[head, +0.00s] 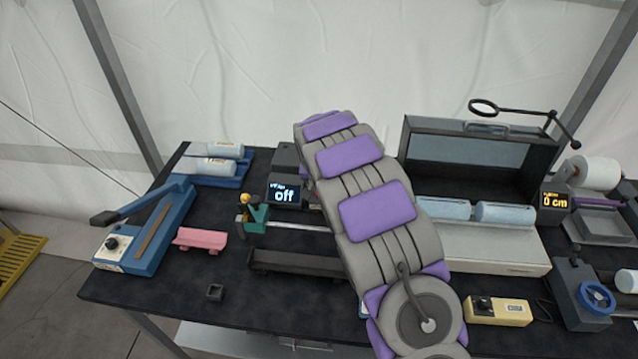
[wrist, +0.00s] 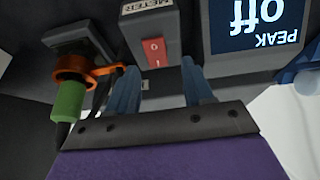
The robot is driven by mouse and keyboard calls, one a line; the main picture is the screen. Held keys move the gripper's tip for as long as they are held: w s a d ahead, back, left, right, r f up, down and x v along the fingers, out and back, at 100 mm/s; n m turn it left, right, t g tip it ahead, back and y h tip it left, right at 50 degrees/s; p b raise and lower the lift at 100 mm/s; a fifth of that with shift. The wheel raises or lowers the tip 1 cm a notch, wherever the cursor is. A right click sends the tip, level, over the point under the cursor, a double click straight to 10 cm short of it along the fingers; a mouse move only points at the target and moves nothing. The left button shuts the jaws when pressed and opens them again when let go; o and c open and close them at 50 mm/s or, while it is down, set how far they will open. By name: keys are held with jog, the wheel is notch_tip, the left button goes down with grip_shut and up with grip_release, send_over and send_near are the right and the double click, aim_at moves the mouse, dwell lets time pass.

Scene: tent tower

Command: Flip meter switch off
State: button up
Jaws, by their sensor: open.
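The red meter switch (wrist: 154,53), marked 0 and 1, sits on a grey housing labelled METER (wrist: 148,20) in the wrist view. The dark display (wrist: 256,22) beside it shows upside down there and reads "off"; it also shows in the head view (head: 284,194). My gripper (wrist: 160,75) is open, its two blue fingers apart, with the switch just beyond and between the fingertips. I cannot tell whether a finger touches the switch. In the head view my arm hides the gripper and the switch.
A green and orange part (wrist: 72,98) is close to the left finger. On the dark table (head: 130,285) are a blue lever device (head: 140,235), a pink block (head: 200,240), a long black tray (head: 298,262) and an open grey case (head: 480,160). The front left table area is mostly clear.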

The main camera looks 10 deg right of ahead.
jog(key=p+v, duration=0.2)
jog(key=v, duration=1.4)
jog(key=shift+p, duration=0.4)
jog(key=shift+a+r, duration=0.1)
jog(key=s+d+r+n+g, duration=0.1)
jog(key=s+g, duration=0.2)
jog(key=s, duration=2)
jog(key=s+d+r+n+g+y, duration=0.1)
jog(key=s+r+n+g, duration=0.1)
jog(key=s, duration=2.1)
jog(key=shift+s+n+g, duration=0.3)
jog(key=shift+s+g, duration=0.1)
jog(key=shift+g, duration=0.2)
